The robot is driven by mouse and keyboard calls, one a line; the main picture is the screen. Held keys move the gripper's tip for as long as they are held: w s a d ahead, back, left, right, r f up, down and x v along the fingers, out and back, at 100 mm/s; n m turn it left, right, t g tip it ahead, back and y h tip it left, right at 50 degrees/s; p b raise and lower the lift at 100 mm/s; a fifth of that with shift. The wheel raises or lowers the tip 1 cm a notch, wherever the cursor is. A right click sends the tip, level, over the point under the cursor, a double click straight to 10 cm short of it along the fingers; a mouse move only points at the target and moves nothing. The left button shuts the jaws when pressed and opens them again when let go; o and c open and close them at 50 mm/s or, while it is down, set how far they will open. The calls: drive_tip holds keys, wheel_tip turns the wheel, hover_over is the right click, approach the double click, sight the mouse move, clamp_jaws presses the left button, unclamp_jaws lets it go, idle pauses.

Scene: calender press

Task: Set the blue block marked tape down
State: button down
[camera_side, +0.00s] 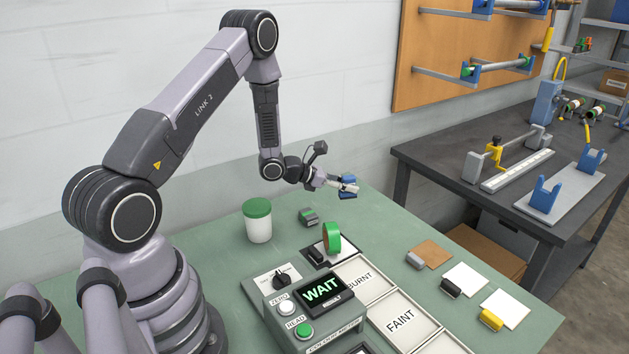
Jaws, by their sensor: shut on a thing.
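My gripper (347,187) is at the end of the outstretched arm, above the back of the green table. It is shut on a blue block (349,195). Blue shows above and below the pale fingertip, which hides part of the block. No marking on the block is readable at this size. The block is held in the air, apart from the tabletop (385,228).
Nearby are a small grey-green block (308,217), a green-lidded jar (258,222), a console reading WAIT (321,290), and trays marked BURNT (361,280) and FAINT (402,320). Several cards with small blocks lie right.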

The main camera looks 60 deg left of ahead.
drive_tip(key=w+a+f, duration=0.1)
drive_tip(key=w+f, duration=0.3)
drive_tip(key=w, duration=0.3)
hover_over(370, 216)
wheel_tip(370, 216, down, 5)
drive_tip(key=shift+r, duration=0.2)
drive_tip(key=shift+f, duration=1.55)
drive_tip(key=shift+f, duration=0.1)
drive_tip(key=c, duration=1)
unclamp_jaws()
